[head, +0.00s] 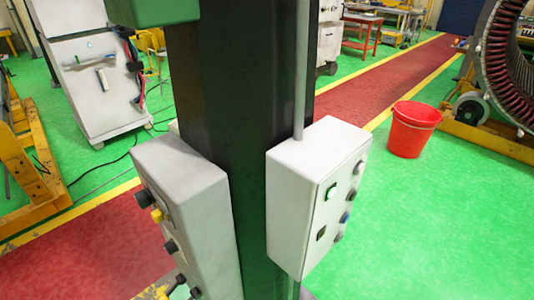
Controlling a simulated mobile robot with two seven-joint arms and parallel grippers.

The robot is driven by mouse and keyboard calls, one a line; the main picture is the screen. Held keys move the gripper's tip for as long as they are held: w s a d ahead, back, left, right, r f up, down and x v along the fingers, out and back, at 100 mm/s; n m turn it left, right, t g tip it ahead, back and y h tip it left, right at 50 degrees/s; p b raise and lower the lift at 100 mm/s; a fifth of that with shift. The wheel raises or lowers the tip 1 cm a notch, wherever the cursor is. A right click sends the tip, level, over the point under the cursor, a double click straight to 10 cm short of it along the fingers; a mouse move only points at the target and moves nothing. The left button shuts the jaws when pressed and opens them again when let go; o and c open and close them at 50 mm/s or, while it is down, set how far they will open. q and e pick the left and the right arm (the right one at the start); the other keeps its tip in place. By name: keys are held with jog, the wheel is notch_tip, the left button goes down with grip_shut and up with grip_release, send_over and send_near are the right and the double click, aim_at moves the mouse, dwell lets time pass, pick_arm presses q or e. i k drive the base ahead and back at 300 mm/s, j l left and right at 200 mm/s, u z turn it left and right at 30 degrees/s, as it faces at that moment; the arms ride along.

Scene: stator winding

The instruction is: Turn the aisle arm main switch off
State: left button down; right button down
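Two light grey control boxes are mounted on a dark column (228,100). The left box (205,215) carries several black knobs and a yellow part along its left face, seen at a steep angle. The right box (290,215) has a pale green-lit button (331,192), a small dark square part (321,234) and a row of round buttons, one of them blue (345,217). I cannot tell which control is the aisle arm main switch, nor its position. Neither of my grippers is in view.
A thin grey pipe (300,70) runs up from the right box. A red bucket (412,128) stands on the green floor at right, near a large stator ring (505,65). A white cabinet (95,85) stands at left, beside yellow frames. Cables lie on the floor.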

aim_at(145, 198)
jog(key=i+j, duration=0.15)
jog(key=j, duration=0.25)
jog(key=i+j, duration=0.1)
jog(key=j, duration=0.25)
jog(key=i+j+z, duration=0.1)
jog(key=j, duration=0.3)
jog(key=i+j, duration=0.15)
jog(key=j, duration=0.2)
jog(key=i+j+z, duration=0.1)
jog(key=j, duration=0.3)
jog(key=j+z, duration=0.1)
jog(key=j, duration=1.35)
jog(key=k, duration=0.05)
